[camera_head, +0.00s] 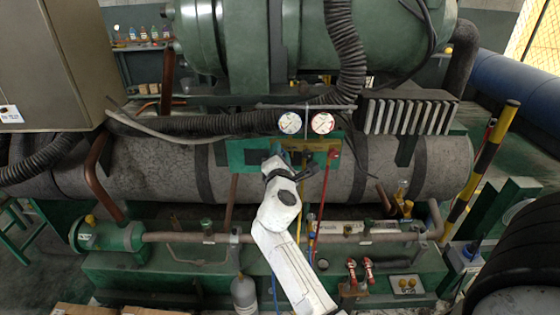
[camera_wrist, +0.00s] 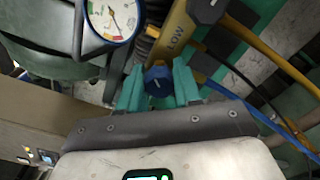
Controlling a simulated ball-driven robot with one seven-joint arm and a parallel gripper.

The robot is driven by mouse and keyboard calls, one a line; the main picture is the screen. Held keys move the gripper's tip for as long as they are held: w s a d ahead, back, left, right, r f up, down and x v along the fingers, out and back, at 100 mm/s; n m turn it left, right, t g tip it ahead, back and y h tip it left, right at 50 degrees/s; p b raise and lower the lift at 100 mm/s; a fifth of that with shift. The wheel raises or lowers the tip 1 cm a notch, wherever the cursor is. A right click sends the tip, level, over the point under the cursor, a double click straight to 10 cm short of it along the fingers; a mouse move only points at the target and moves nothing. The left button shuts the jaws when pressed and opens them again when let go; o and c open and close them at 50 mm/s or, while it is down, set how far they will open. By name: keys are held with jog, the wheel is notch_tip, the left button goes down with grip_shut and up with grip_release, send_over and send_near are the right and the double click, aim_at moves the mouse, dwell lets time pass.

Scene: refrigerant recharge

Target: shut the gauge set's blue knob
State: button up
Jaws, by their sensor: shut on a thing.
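The gauge set hangs in the middle of the head view, with a blue-rimmed gauge (camera_head: 290,123) and a red-rimmed gauge (camera_head: 322,123) above its body. In the wrist view the blue-rimmed gauge (camera_wrist: 112,18) is at the top, beside a yellow body (camera_wrist: 178,35) marked LOW. The blue knob (camera_wrist: 158,82) sits between the teal fingers of my gripper (camera_wrist: 158,90), which is shut on it. In the head view my white arm reaches up to the manifold and hides the knob.
Yellow, red and blue hoses (camera_head: 327,190) hang below the gauge set. A grey cylinder (camera_head: 244,293) stands at the lower left of my arm. Two red-handled tools (camera_head: 360,270) are on the green base. A yellow-black post (camera_head: 490,150) stands at the right.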

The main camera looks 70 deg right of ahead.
jog(key=m+b, duration=0.1)
jog(key=m, duration=0.1)
jog(key=m+b, duration=0.3)
jog(key=shift+f+m, duration=0.25)
jog(key=shift+m, duration=0.05)
jog(key=shift+m+b, duration=1.35)
jog(key=shift+m, duration=0.75)
jog(key=o, duration=1)
jog(key=shift+r, duration=0.15)
jog(key=shift+o, duration=0.2)
jog(key=b+v, duration=0.1)
jog(key=v, duration=0.9)
jog(key=shift+s+a, duration=0.15)
jog(key=shift+a, duration=0.25)
